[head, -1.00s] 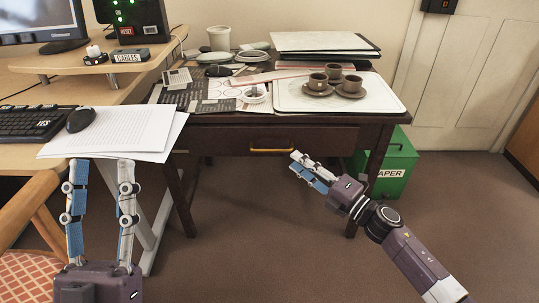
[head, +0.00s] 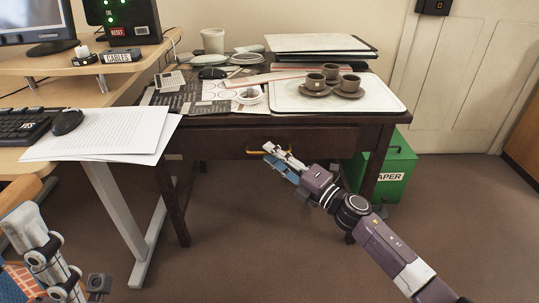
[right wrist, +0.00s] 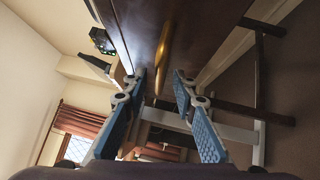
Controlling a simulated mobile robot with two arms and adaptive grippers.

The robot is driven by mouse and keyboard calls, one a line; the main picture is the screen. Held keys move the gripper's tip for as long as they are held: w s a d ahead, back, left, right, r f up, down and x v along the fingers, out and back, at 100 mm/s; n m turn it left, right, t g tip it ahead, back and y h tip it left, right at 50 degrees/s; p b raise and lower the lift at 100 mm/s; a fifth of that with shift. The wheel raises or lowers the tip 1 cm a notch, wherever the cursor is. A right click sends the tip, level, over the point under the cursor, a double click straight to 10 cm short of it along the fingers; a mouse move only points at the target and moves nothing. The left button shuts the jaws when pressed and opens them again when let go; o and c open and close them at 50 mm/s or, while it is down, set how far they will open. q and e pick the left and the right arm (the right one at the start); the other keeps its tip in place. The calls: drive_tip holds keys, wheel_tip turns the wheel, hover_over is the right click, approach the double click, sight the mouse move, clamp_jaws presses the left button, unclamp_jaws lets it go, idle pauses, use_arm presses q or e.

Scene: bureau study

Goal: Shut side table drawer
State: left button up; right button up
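The dark wooden side table (head: 377,133) stands ahead, with its drawer (head: 222,144) under the top. The drawer front shows in the head view and close up in the right wrist view (right wrist: 135,18). How far the drawer stands out is hard to tell. Its brass handle (head: 253,152) is partly covered by my right fingertips; it also shows in the right wrist view (right wrist: 163,45). My right gripper (head: 273,156) is at the handle, its fingers (right wrist: 160,78) apart with nothing between them. Contact is unclear. My left gripper (head: 35,245) is partly cut off at lower left.
The tabletop carries a white tray (head: 289,102) with several brown cups, papers and folders (head: 310,43). A green paper bin (head: 397,168) stands behind the right table leg. A desk with a keyboard (head: 22,127) and overhanging papers (head: 105,133) is at left.

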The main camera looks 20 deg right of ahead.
drive_tip(key=shift+x, duration=0.8)
drive_tip(key=shift+c, duration=0.3)
clamp_jaws()
